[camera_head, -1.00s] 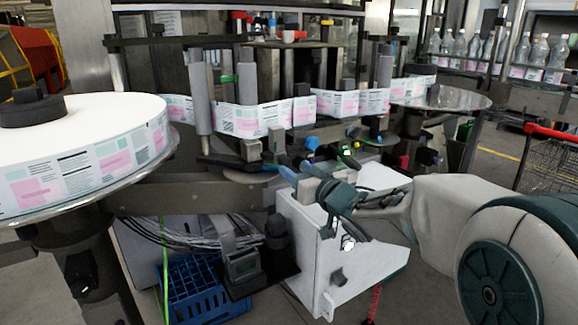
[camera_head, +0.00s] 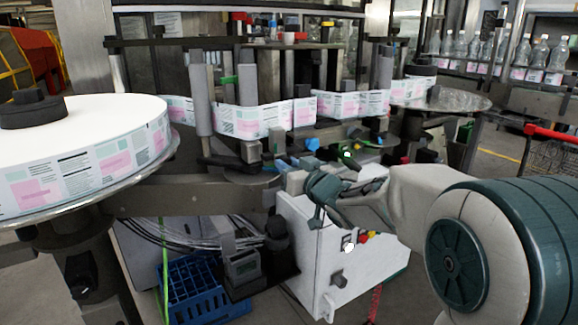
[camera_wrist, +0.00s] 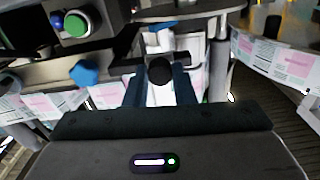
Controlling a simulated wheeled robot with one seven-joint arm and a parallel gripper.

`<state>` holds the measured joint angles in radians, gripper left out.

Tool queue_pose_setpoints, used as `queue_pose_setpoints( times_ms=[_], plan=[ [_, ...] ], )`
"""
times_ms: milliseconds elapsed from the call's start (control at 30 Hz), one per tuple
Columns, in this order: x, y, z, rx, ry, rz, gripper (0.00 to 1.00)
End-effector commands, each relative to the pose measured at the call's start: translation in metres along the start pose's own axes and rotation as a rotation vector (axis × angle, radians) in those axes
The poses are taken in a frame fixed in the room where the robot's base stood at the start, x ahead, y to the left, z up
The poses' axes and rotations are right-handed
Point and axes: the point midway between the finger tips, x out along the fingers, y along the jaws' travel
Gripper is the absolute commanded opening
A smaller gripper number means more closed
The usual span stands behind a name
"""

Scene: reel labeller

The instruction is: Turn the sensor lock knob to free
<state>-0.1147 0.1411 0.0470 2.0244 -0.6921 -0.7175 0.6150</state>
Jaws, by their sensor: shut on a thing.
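A round black knob (camera_wrist: 160,70), which seems to be the sensor lock knob, sits between the two dark blue fingers of my gripper (camera_wrist: 160,78) in the wrist view. The fingers are shut on its sides. In the head view my gripper (camera_head: 284,164) reaches in over the white box, at the front of the labeller below the label strip. The knob is hidden or too small to make out there. Any mark showing its free or locked position cannot be read.
A blue star knob (camera_wrist: 85,72) and a green button (camera_wrist: 75,23) are close on the left in the wrist view. The label strip (camera_head: 235,120) runs behind my gripper. A white control box (camera_head: 325,260) stands below my wrist. The large label reel (camera_head: 90,165) is at left.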

Motion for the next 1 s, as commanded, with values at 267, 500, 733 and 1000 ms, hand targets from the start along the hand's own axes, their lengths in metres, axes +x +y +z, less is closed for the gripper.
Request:
queue_pose_setpoints(
  times_ms=[267, 500, 733, 1000],
  plan=[
    [-0.0001, 0.0001, 0.0018, -0.066, 0.001, 0.000, 0.00],
    [-0.0001, 0.0000, 0.0037, -0.234, 0.002, 0.000, 0.00],
    [-0.0002, 0.0000, 0.0040, -0.451, 0.002, 0.000, 0.00],
    [-0.0004, 0.0003, 0.0037, -0.709, 0.001, 0.001, 0.00]
  ],
)
